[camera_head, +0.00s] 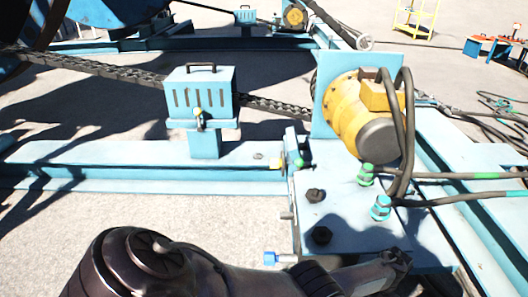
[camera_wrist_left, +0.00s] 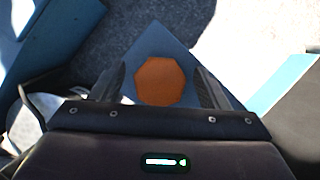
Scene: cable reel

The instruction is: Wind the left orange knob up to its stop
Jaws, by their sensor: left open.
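The orange knob (camera_wrist_left: 160,81) shows in the left wrist view as a flat octagonal face above a blue plate (camera_wrist_left: 160,36). It lies in the picture between the two dark fingers of my left gripper (camera_wrist_left: 162,75), which is open. A gap shows on each side of the knob; I cannot tell how far the fingertips are from it in depth. In the head view my left arm comes in along the bottom, and its far end (camera_head: 385,272) is beside the blue frame. The knob does not show there. My right gripper is in neither view.
A yellow motor (camera_head: 365,115) with black cables stands on the blue frame (camera_head: 340,200). A light blue slotted box (camera_head: 200,95) sits on a beam left of it, with a chain (camera_head: 90,68) running past. Bolts and green fittings (camera_head: 380,208) stick up near my arm.

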